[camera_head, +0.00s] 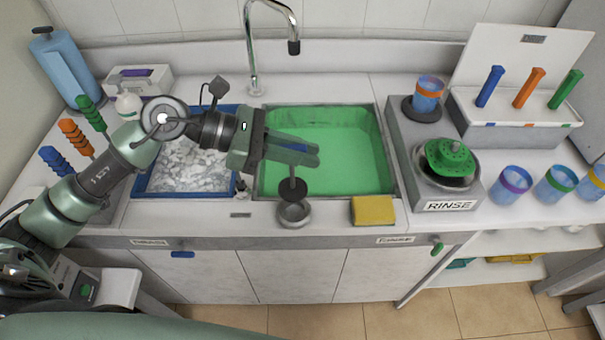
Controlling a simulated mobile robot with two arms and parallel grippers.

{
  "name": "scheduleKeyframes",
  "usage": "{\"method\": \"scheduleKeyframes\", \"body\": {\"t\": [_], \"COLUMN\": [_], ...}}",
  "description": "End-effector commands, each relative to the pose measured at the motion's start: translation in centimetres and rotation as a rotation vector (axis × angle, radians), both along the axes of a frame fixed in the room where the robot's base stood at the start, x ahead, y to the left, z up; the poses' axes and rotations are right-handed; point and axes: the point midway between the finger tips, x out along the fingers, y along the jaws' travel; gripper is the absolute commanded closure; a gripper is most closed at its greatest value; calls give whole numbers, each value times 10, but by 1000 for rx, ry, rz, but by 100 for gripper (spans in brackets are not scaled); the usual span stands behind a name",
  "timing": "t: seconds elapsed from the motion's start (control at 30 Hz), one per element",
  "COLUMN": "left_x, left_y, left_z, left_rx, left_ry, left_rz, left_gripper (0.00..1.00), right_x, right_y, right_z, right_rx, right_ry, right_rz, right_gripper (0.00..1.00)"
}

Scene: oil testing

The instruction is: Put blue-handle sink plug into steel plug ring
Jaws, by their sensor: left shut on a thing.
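My left gripper (308,155) reaches in from the left over the front of the green sink. It is shut on the blue-handle sink plug, whose dark round disc (293,190) and short stem hang below the fingers. The blue handle is mostly hidden between the fingers. The steel plug ring (294,221) sits on the counter's front edge, in front of the green sink. The disc appears just above and behind the ring, and a gap in height cannot be judged exactly. My right gripper is not in view.
The green sink (350,150) lies below the gripper, with a blue-rimmed basin (190,165) to the left. A yellow sponge (373,210) lies right of the ring. A faucet (251,50) stands behind, and a rinse station (448,165) is at the right.

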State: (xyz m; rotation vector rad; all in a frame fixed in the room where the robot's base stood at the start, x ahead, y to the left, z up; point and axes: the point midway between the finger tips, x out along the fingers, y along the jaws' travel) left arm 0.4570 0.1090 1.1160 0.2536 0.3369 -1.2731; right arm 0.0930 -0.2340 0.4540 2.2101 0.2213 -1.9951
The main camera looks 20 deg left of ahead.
Motion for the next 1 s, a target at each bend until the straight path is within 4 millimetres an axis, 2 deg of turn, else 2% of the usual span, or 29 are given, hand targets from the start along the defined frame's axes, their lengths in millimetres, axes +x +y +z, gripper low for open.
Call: {"method": "scheduleKeyframes", "body": {"t": [0.1,0.27,0.53,0.97,1.0], "left_x": [0,1,1,1,1], "left_y": [0,0,0,0,0], "left_z": [-20,-34,-70,-80,-78], "left_rx": [-2,-2,-3,-1,-1], "left_ry": [4,0,2,-2,-2], "left_rz": [2,1,2,1,1], "left_gripper": [100,100,100,100,73], "right_x": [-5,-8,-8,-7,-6], "right_y": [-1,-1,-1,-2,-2], "right_z": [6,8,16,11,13], "right_rx": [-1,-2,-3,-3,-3], "right_ry": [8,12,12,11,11], "right_rz": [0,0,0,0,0], "right_gripper": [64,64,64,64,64]}}
